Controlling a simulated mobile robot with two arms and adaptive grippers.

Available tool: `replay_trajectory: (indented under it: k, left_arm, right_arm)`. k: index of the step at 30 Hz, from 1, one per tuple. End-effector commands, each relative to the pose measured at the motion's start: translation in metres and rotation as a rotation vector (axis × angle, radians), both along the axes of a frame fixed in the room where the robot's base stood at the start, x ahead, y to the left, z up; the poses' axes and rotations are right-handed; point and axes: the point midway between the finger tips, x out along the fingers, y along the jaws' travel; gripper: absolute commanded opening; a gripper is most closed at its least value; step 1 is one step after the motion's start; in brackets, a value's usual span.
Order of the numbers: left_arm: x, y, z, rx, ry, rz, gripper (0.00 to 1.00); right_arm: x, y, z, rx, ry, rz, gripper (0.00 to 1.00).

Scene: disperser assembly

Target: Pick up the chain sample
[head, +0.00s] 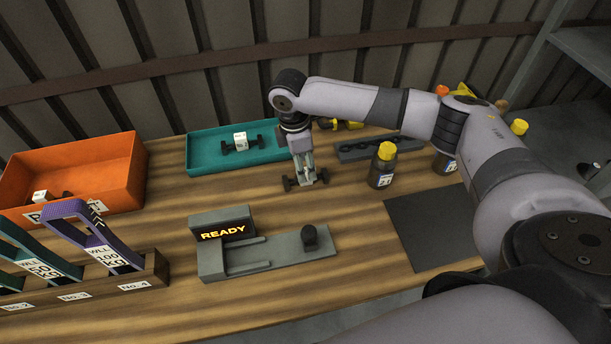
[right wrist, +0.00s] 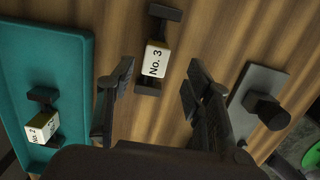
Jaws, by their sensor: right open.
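A chain sample (right wrist: 155,57) with a white tag reading "No. 3" and black ends lies on the wooden table. In the head view its black ends (head: 290,184) show on both sides of my right gripper's tips. My right gripper (head: 306,178) points down at it. In the right wrist view the gripper (right wrist: 158,88) is open, and the sample lies ahead of the gap between its fingers, not gripped. Another chain sample (head: 241,143), tagged "No. 2", lies in the teal tray (head: 200,162). My left gripper is not in view.
A grey device (head: 285,262) reading "READY" stands in front. An orange bin (head: 130,170) is at the left, behind a wooden rack (head: 145,275) of labelled straps. Yellow-capped bottles (head: 381,172), a grey holder (head: 365,152) and a dark mat (head: 425,228) lie to the right.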

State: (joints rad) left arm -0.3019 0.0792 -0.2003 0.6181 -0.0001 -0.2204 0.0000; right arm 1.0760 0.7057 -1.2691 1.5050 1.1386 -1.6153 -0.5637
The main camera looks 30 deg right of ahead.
Motion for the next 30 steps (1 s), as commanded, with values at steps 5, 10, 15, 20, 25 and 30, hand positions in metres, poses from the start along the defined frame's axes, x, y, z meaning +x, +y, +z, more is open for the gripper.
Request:
replay_trajectory:
  k: [5, 10, 15, 20, 25, 30]
  left_arm:
    - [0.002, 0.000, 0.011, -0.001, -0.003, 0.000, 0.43]
    - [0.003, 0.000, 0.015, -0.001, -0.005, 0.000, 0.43]
    - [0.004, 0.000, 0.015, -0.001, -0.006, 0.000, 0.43]
    - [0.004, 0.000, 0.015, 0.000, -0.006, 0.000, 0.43]
    - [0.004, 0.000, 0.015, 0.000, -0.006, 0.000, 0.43]
    - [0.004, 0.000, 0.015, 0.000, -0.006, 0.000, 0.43]
  right_arm:
    - [0.003, -0.005, -0.022, -0.004, 0.006, -0.002, 0.47]
    - [0.003, -0.008, -0.044, -0.001, 0.004, 0.001, 0.47]
    - [0.003, -0.008, -0.051, -0.002, 0.002, 0.002, 0.47]
    - [0.003, -0.008, -0.050, -0.001, 0.001, 0.001, 0.45]
    - [0.003, -0.008, -0.050, -0.001, 0.001, 0.001, 0.33]
    - [0.003, -0.008, -0.050, -0.001, 0.001, 0.001, 0.22]
